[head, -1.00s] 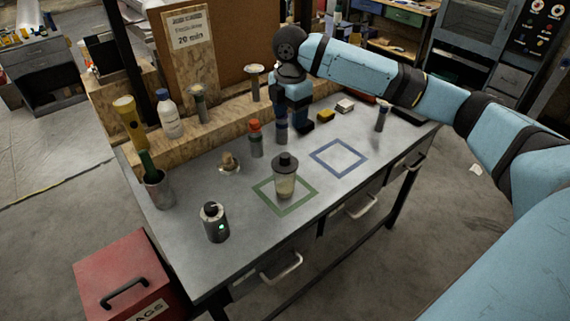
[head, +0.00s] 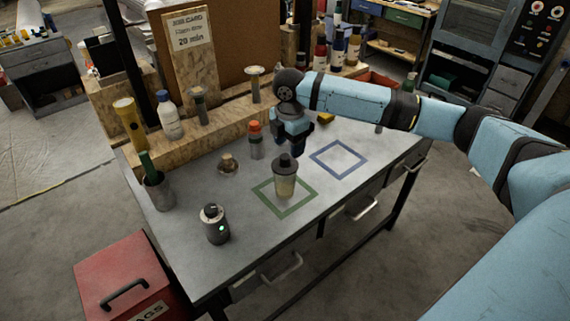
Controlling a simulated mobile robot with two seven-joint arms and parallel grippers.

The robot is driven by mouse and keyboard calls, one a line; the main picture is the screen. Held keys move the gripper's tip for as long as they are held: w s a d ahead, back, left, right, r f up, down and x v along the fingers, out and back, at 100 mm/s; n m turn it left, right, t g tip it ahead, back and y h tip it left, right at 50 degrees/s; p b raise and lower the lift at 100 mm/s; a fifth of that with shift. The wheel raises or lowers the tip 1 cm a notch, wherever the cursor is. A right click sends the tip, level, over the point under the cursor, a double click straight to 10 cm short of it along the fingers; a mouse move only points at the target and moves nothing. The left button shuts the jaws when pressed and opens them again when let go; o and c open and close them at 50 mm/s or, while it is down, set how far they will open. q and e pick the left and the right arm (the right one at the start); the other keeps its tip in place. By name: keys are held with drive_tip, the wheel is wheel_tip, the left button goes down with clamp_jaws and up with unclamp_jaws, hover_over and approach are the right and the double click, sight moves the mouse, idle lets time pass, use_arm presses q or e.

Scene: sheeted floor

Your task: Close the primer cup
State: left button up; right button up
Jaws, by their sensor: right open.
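The primer cup (head: 285,187) is a clear beaker with pale contents, standing upright inside the green square outline on the bench. A dark lid (head: 285,164) with a small knob sits on its top; I cannot tell whether it is fully seated. My right gripper (head: 292,149) is open, pointing down just behind and above the lid. Its fingertips overlap the area behind the knob, and I cannot tell whether they touch it. My left gripper is not in view.
A bottle with an orange cap (head: 256,142) stands close left of my right gripper. A blue square outline (head: 339,160) is empty. A pot with a green-handled tool (head: 158,190) stands left.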

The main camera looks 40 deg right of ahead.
sight(285, 156)
drive_tip(key=shift+f, duration=0.1)
drive_tip(key=f, duration=0.4)
drive_tip(key=shift+w+a+f, duration=0.2)
drive_tip(key=shift+w+a, duration=0.15)
drive_tip(key=shift+f, duration=0.3)
drive_tip(key=c, duration=1.1)
drive_tip(key=shift+o, duration=0.2)
drive_tip(key=shift+r, duration=0.15)
wheel_tip(285, 156, up, 20)
